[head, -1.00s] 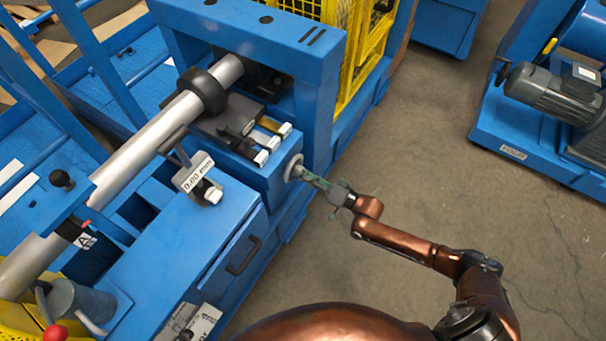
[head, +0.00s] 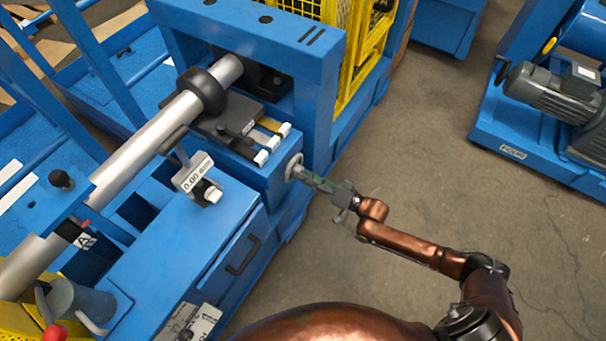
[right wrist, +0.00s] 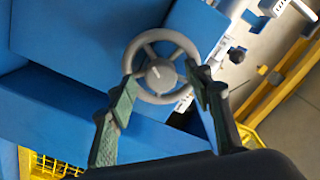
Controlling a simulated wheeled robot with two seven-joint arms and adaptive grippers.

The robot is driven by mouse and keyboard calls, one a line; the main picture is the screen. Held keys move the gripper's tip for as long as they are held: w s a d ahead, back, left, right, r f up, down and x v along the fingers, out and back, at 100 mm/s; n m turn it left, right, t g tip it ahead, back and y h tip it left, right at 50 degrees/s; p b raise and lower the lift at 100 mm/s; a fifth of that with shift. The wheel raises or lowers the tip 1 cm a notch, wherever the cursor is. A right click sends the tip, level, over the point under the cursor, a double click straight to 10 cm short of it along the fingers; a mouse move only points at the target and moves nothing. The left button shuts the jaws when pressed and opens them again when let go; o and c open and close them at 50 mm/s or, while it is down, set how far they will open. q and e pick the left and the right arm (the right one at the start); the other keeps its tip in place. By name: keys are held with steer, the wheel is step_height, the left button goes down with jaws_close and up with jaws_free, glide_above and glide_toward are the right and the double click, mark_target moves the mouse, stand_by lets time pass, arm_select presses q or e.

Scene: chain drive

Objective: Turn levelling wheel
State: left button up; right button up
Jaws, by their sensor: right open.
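The levelling wheel (head: 293,167) is a small grey spoked handwheel on the right side face of the blue machine. In the right wrist view the wheel (right wrist: 160,72) shows its hub and rim ahead of my right gripper. My right gripper (head: 305,173) is open at the wheel, and its green-padded fingers (right wrist: 158,92) stand on either side of the rim's lower part in the right wrist view. I cannot tell whether they touch the rim. A display (head: 193,173) on the machine reads 0.00 mm. My left gripper is not in view.
A steel shaft (head: 140,145) with a black collar lies across the blue machine (head: 240,205). White-tipped levers (head: 273,145) sit just above the wheel. A yellow mesh guard (head: 355,55) stands behind. The grey floor (head: 440,160) to the right is clear, up to a motor (head: 550,95) on a blue base.

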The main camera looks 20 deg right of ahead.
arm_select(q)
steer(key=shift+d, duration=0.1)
arm_select(e)
steer(key=v, duration=1)
